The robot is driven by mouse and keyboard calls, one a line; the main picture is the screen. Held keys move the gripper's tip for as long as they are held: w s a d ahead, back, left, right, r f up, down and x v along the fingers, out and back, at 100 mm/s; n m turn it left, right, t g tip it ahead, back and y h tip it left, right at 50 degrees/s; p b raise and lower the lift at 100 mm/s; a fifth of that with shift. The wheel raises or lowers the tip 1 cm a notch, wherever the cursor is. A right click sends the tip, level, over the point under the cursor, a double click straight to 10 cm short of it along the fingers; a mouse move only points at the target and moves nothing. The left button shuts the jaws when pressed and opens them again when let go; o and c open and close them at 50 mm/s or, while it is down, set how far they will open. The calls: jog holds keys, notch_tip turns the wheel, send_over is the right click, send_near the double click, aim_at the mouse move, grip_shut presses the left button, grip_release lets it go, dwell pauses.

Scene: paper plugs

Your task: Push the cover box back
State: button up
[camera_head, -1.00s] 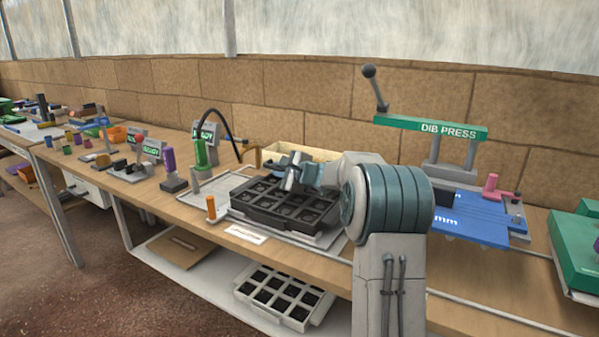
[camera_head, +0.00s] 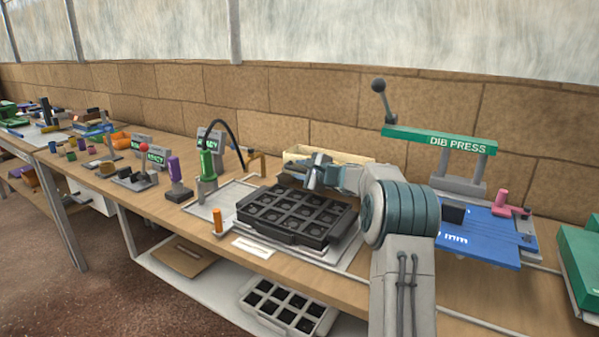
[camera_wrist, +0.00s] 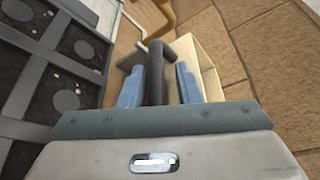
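A pale cream box (camera_head: 345,157), which I take as the cover box, stands at the back of the bench against the wall side, behind the black cell tray (camera_head: 262,236). My gripper (camera_head: 312,170) is just in front of the box and above the tray's back edge, hiding part of the box. In the wrist view the box (camera_wrist: 208,68) lies to the right of my gripper (camera_wrist: 158,85). The two blue fingers are apart. A dark bar (camera_wrist: 155,72) stands between them, with a gap on its right; whether it belongs to the box I cannot tell.
The tray (camera_wrist: 40,120) fills the left of the wrist view. A green-topped post (camera_head: 207,164) with a black hose is left of it, an orange peg (camera_head: 217,222) at the front left. The dib press (camera_head: 440,142) stands right. The stone wall (camera_head: 300,130) closes the back.

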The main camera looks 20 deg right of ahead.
dwell(0.3)
jog(key=shift+r, duration=0.4)
notch_tip(320, 180, up, 3)
jog(key=shift+w+r+p, duration=0.1)
jog(key=shift+r+p, duration=0.1)
jog(key=shift+p, duration=0.45)
jog(key=o, duration=0.5)
jog(key=shift+s+d+r, duration=0.4)
jog(key=shift+d+r, duration=0.15)
jog(key=shift+d, duration=0.1)
jog(key=shift+s+d+r, duration=0.35)
jog(key=shift+d+r, duration=0.15)
jog(key=shift+d, duration=0.1)
jog(key=shift+c, duration=0.2)
jog(key=s+d+r, duration=0.1)
jog(key=d, duration=0.1)
jog(key=s+d+r, duration=0.1)
jog(key=s, duration=0.1)
jog(key=s+d+r+p, duration=0.1)
jog(key=s+d, duration=0.1)
jog(key=shift+d+r, duration=0.3)
jog(key=shift+r, duration=0.1)
jog(key=c, duration=0.5)
jog(key=shift+o, duration=0.2)
jog(key=shift+s+d+r, duration=0.4)
jog(key=shift+s+d, duration=0.1)
jog(key=shift+s, duration=0.05)
